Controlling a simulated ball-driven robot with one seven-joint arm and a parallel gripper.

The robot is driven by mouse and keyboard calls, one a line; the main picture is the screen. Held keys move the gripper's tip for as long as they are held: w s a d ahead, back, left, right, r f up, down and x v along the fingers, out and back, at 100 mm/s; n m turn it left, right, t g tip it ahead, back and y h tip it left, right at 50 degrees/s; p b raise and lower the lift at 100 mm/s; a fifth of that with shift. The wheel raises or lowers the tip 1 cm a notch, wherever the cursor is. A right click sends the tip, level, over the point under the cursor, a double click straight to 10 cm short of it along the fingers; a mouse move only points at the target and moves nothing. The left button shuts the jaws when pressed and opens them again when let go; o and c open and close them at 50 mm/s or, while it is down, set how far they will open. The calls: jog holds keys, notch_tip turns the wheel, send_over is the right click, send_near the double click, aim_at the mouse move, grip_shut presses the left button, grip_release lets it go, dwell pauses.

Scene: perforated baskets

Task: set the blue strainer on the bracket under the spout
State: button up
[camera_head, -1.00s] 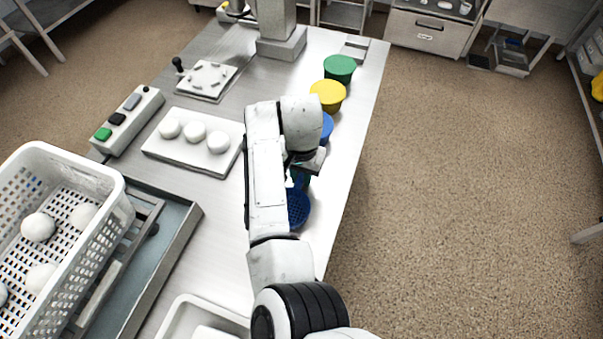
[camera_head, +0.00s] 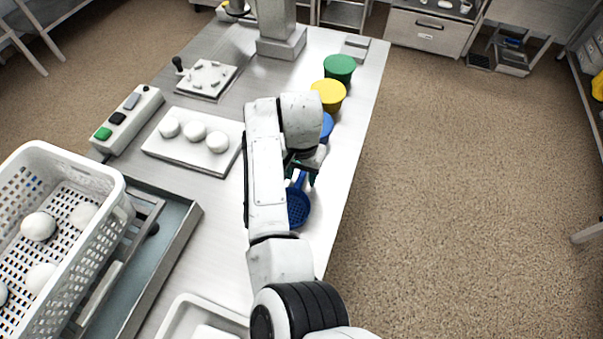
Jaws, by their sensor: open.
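The blue strainer (camera_head: 297,208) lies on the steel table, partly hidden behind my arm. Its blue handle (camera_head: 300,180) points away from me toward my gripper. My gripper (camera_head: 301,176) is open, with its dark fingers at the handle. I cannot tell whether they touch it. A grey machine column with a base block (camera_head: 281,45) stands at the far end of the table. I cannot make out the spout or the bracket in this view.
Blue (camera_head: 327,127), yellow (camera_head: 328,95) and green (camera_head: 339,68) tubs line the table's right edge. A white board (camera_head: 195,141) with white balls, a button box (camera_head: 127,120) and a perforated white basket (camera_head: 118,213) are on the left. The right edge drops to the floor.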

notch_tip(320, 180, up, 11)
jog(key=shift+r, duration=0.2)
jog(key=shift+d, duration=0.1)
